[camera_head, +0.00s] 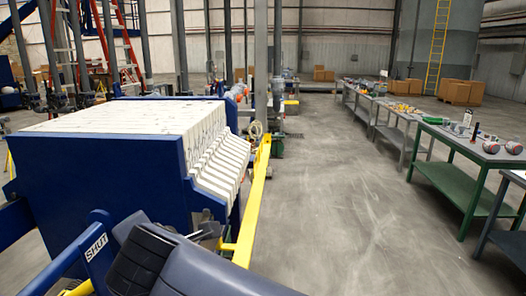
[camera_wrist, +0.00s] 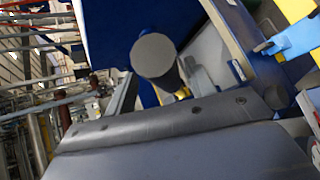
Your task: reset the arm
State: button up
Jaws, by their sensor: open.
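The filter press fills the left of the head view, with a blue end plate (camera_head: 95,172) facing me. A pack of pale filter plates (camera_head: 120,118) stands behind it, pressed close together. A blue lever marked SHUT (camera_head: 95,245) is at the lower left. In the wrist view a grey round bar (camera_wrist: 155,56) points towards the camera beside a blue panel (camera_wrist: 108,30). I cannot make out my gripper's fingers in either view. Dark smooth bodies cover the bottom of the head view and much of the wrist view, hiding what is behind them.
A yellow rail (camera_head: 254,205) runs along the press's right side. The grey floor (camera_head: 320,195) beyond it is clear. A green workbench (camera_head: 465,147) and several grey benches with small items line the right. Cardboard boxes (camera_head: 462,92) and a yellow ladder (camera_head: 438,45) are far back.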

jog(key=shift+x, duration=0.95)
jog(key=shift+f, duration=0.25)
jog(key=shift+d, duration=0.15)
